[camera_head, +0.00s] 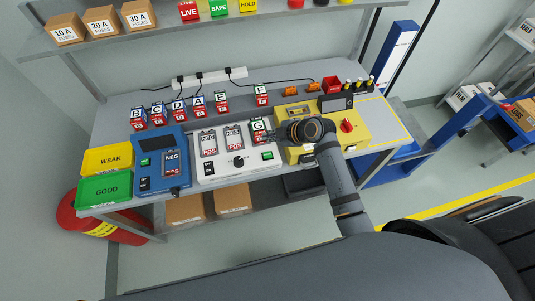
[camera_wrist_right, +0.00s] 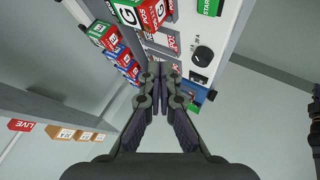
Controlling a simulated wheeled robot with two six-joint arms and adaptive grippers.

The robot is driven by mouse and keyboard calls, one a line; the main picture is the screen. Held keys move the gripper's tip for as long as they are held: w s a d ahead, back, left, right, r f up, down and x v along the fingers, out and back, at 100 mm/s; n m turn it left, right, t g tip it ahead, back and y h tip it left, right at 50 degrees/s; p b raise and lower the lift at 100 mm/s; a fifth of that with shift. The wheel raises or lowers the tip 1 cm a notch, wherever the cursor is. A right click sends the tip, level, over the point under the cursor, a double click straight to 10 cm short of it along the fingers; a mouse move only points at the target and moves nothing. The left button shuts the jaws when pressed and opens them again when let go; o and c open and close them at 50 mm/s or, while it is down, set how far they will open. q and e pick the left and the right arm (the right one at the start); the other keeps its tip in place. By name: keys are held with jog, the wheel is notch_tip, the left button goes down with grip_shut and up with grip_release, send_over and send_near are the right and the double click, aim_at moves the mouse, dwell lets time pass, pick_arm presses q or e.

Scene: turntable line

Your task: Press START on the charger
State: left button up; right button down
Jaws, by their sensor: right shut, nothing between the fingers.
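The white charger (camera_head: 219,171) stands on the bench with a black knob (camera_head: 238,161) and a green START button (camera_head: 267,156) near its right end. In the wrist view the START button (camera_wrist_right: 208,6) is at the top edge, above the knob (camera_wrist_right: 203,56). My right gripper (camera_head: 278,136) is above the charger's back right corner, next to battery G (camera_head: 258,131). Its fingers (camera_wrist_right: 160,75) are together and empty, apart from the button. The forearm and wrist hide part of the yellow device. My left gripper is not in view.
A blue tester (camera_head: 161,178) is left of the charger, with yellow WEAK (camera_head: 107,160) and green GOOD (camera_head: 104,189) trays beyond. A yellow device (camera_head: 358,138) stands to the right. Lettered batteries (camera_head: 198,105) line the back. A shelf (camera_head: 160,35) overhangs the bench.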

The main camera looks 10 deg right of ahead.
jog(key=b, duration=0.7)
send_over(269, 155)
notch_tip(269, 155, down, 8)
jog(key=shift+s+r, duration=0.1)
jog(key=shift+f, duration=0.5)
dwell(0.5)
jog(key=shift+f+b, duration=0.4)
jog(key=shift+b, duration=0.05)
jog(key=shift+f+b, duration=0.4)
jog(key=shift+f, duration=0.1)
dwell(0.5)
dwell(0.3)
jog(key=shift+r+p, duration=0.85)
jog(key=shift+r, duration=0.05)
